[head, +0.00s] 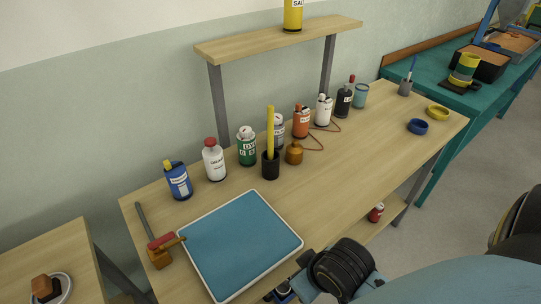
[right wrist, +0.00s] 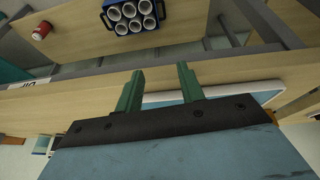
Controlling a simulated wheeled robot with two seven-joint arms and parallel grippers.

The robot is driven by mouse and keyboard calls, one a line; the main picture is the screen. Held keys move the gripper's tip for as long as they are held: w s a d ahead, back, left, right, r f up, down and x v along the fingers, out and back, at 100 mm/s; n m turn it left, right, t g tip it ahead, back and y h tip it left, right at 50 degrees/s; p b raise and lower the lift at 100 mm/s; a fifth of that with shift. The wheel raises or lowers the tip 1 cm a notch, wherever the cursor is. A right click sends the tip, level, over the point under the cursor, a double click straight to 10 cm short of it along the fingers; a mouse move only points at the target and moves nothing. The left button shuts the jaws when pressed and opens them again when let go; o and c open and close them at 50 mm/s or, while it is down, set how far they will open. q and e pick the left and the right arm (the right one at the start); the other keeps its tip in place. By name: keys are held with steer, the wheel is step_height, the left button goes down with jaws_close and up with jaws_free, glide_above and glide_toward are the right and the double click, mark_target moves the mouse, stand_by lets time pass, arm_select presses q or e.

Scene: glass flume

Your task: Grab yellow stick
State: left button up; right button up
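The yellow stick (head: 270,128) stands upright in a black cup (head: 271,166) near the middle of the table, in the head view. Its lower end is hidden inside the cup. My right gripper (right wrist: 158,72) shows in the right wrist view with its two green fingers apart and nothing between them. In the head view my right arm comes in at the bottom right, near the tray's front corner, well short of the cup; its fingers cannot be made out there. My left gripper is not in view.
A white-rimmed blue tray (head: 243,243) lies in front of the cup. A green can (head: 246,149), an amber bottle (head: 294,153) and several other containers stand close around it. A hammer-like tool (head: 158,247) lies left. The table's right part is mostly clear. A shelf (head: 280,40) rises behind.

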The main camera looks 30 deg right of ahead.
steer(key=w+d+r+m+t+h, duration=0.2)
steer(key=w+d+r+t, duration=0.15)
steer(key=w, duration=0.25)
steer(key=w+d+r+m+t+h, duration=0.1)
steer(key=w+d+r+m+t, duration=0.15)
steer(key=w+r, duration=0.3)
steer(key=t+h, duration=0.1)
steer(key=t, duration=0.6)
glide_toward(272, 126)
steer(key=shift+n, duration=0.25)
steer(key=x, duration=0.4)
steer(key=shift+w+r, duration=0.25)
steer(key=shift+p+x, duration=0.3)
steer(key=shift+x, duration=2.95)
steer(key=shift+f, duration=0.15)
steer(key=shift+c, duration=0.2)
jaws_close()
